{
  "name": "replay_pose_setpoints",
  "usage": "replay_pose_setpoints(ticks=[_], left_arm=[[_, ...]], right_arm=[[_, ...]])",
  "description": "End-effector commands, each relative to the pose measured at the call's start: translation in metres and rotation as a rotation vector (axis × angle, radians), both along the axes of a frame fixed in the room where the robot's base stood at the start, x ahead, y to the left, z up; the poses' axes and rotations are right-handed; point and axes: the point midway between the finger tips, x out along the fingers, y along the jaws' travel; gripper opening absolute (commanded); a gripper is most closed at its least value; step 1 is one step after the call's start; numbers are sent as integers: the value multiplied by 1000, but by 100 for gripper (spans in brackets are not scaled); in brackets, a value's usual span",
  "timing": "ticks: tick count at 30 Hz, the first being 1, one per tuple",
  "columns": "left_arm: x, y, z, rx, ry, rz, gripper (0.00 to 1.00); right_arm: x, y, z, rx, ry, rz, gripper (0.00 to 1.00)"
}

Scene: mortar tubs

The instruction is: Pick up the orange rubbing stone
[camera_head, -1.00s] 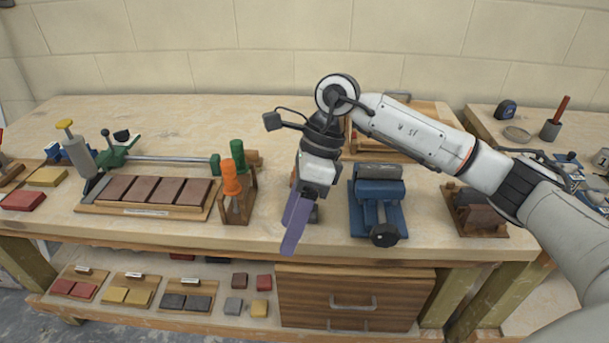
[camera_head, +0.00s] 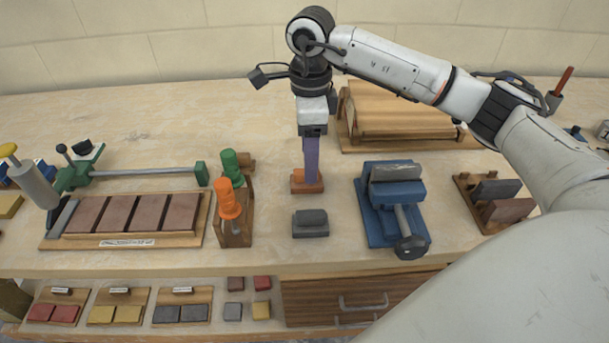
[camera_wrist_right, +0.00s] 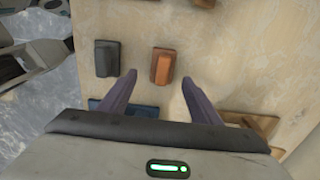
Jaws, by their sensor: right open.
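The orange rubbing stone (camera_head: 299,187), a small block with a raised grip, lies flat on the bench top. It also shows in the right wrist view (camera_wrist_right: 162,66). My right gripper (camera_head: 311,181) points down at it, its purple fingers partly covering the stone in the head view. In the right wrist view my right gripper (camera_wrist_right: 159,76) is open, with the stone between and just beyond its fingertips; I see no contact. A similar dark grey stone (camera_head: 310,231) lies just in front of the orange one. My left gripper is not in view.
A rack with orange- and green-handled tools (camera_head: 235,236) stands to the left. A blue vise (camera_head: 381,222) stands to the right. A wooden stand (camera_head: 400,135) is behind to the right. Bare bench top surrounds the two stones.

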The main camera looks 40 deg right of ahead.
Motion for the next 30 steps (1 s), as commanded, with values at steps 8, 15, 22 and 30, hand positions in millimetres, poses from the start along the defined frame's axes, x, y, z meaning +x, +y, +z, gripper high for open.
replay_pose_setpoints(ticks=[8, 15, 22, 30], left_arm=[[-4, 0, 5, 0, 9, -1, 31], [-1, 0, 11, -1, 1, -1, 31], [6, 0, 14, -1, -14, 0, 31], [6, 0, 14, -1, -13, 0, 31]], right_arm=[[2, 1, -27, 1, 4, 1, 58], [5, 1, -57, 1, 1, 0, 58], [5, 1, -59, 1, -1, 1, 58], [5, 1, -59, 1, -1, 1, 17]])
